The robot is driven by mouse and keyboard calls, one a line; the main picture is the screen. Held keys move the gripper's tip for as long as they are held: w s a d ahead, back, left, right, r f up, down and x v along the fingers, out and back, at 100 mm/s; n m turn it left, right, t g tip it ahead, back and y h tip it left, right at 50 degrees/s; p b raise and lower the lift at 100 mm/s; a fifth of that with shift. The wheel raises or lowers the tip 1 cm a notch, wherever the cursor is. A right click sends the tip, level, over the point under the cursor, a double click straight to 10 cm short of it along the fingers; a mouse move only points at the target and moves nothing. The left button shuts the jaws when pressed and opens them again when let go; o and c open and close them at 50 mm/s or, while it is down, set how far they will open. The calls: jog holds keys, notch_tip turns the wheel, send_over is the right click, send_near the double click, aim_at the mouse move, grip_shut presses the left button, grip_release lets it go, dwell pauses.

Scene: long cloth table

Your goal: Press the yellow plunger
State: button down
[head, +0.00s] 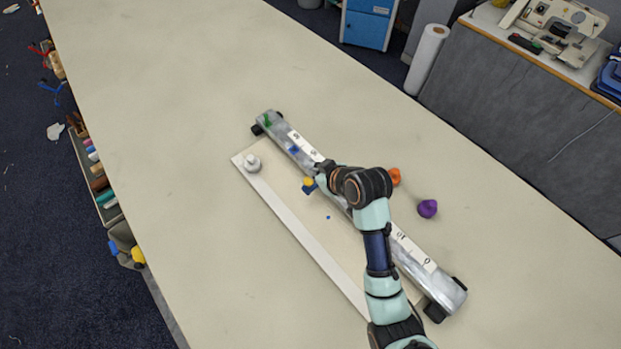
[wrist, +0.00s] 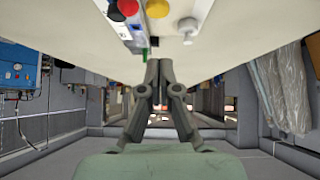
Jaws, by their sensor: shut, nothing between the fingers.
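In the wrist view the yellow plunger (wrist: 157,8) is at the top edge, partly cut off, just above the fingertips in the picture. My gripper (wrist: 158,64) is shut and empty, fingers together. In the head view my wrist hangs over the rail just right of the plunger. I see a gap between fingertips and plunger in the wrist view, but cannot tell its depth.
A white knob (head: 252,163) stands on the board's far left end. The silver rail (head: 448,294) runs diagonally, with a green piece (head: 267,121) at its far end. An orange piece (head: 394,176) and a purple piece (head: 428,208) lie right of it. The table's left side is clear.

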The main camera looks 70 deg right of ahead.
aim_at(310, 184)
jog(key=x, duration=0.4)
notch_tip(310, 184, down, 3)
jog(key=shift+r, duration=0.15)
jog(key=shift+f, duration=0.65)
